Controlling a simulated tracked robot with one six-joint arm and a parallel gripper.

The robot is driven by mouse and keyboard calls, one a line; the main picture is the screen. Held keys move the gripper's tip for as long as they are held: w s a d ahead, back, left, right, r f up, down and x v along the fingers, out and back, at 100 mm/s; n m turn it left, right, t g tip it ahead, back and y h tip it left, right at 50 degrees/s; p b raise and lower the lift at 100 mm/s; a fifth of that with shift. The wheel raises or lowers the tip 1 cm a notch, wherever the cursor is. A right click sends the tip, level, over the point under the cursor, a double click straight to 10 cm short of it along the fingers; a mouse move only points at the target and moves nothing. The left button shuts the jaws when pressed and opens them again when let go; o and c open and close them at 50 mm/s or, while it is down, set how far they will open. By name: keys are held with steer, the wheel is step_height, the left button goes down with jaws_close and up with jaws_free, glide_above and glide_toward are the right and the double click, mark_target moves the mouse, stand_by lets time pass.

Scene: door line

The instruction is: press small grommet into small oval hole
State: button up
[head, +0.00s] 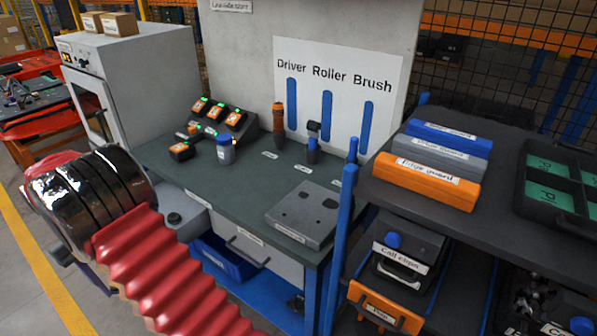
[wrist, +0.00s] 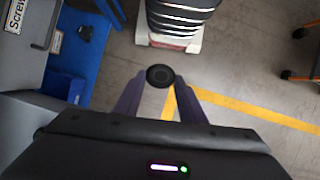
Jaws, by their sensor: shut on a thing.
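A small round black grommet (wrist: 160,76) is held between the tips of my gripper (wrist: 159,84) in the wrist view. The two purple fingers are shut on it, and it is over the floor, away from the bench. In the head view my arm is at the left, and I cannot make out the fingertips or the held grommet. A grey panel (head: 293,222) with dark holes lies on the right part of the green bench. The holes are too small to tell which is the small oval one.
The green workbench (head: 235,180) carries orange-and-black devices (head: 182,151) and a blue-grey canister (head: 225,150). A blue post (head: 342,240) stands right of the panel, beside a dark shelf with blue, grey and orange cases (head: 428,180). A blue bin (head: 222,258) is below the bench.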

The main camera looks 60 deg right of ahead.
steer(key=s+d+r+n+h, duration=0.15)
steer(key=d+n, duration=0.25)
steer(key=d, duration=1.1)
step_height(320, 180, up, 7)
steer(key=n+t+h, duration=0.3)
steer(key=n+t, duration=0.1)
steer(key=n, duration=0.8)
glide_above(304, 195)
steer(key=a, duration=0.2)
steer(key=shift+w+d, duration=0.1)
steer(key=shift+d, duration=0.15)
steer(key=shift+f, duration=2.9)
steer(key=shift+f, duration=0.55)
